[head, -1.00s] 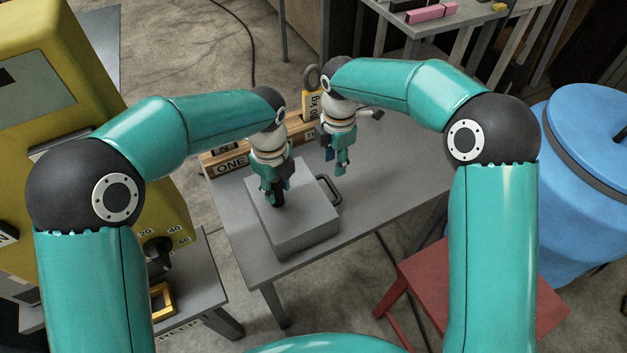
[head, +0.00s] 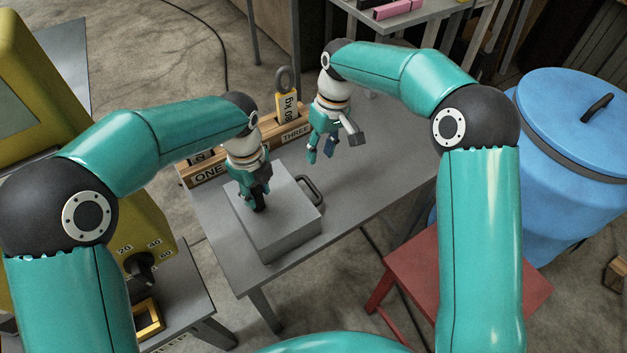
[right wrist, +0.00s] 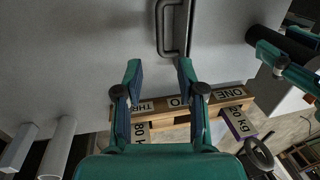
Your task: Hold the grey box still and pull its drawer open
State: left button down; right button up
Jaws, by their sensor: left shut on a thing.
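The grey box (head: 277,237) sits on the grey table. Its drawer's dark bar handle (head: 312,190) sticks out on the box's right side; the handle also shows in the right wrist view (right wrist: 172,50). My left gripper (head: 259,206) points down at the top of the box and is shut on a part of it there; its fingers hide what they grip. My right gripper (head: 320,157) is open and empty above the table, behind the handle and apart from it. In the right wrist view the handle lies just beyond its spread fingers (right wrist: 159,68). The drawer looks closed.
A wooden rack (head: 228,158) marked with number words stands behind the box, holding a yellow ringed weight (head: 287,106). The table right of the handle (head: 375,175) is clear. A red stool (head: 410,295) and a blue barrel (head: 560,160) stand to the right.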

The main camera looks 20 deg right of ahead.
aim_at(312, 185)
jog(key=f, duration=0.3)
jog(key=a+f, duration=0.1)
jog(key=f, duration=0.3)
jog(key=a+f, duration=0.1)
jog(key=f, duration=0.3)
jog(key=shift+s, duration=0.3)
jog(key=shift+r, duration=0.1)
grip_shut()
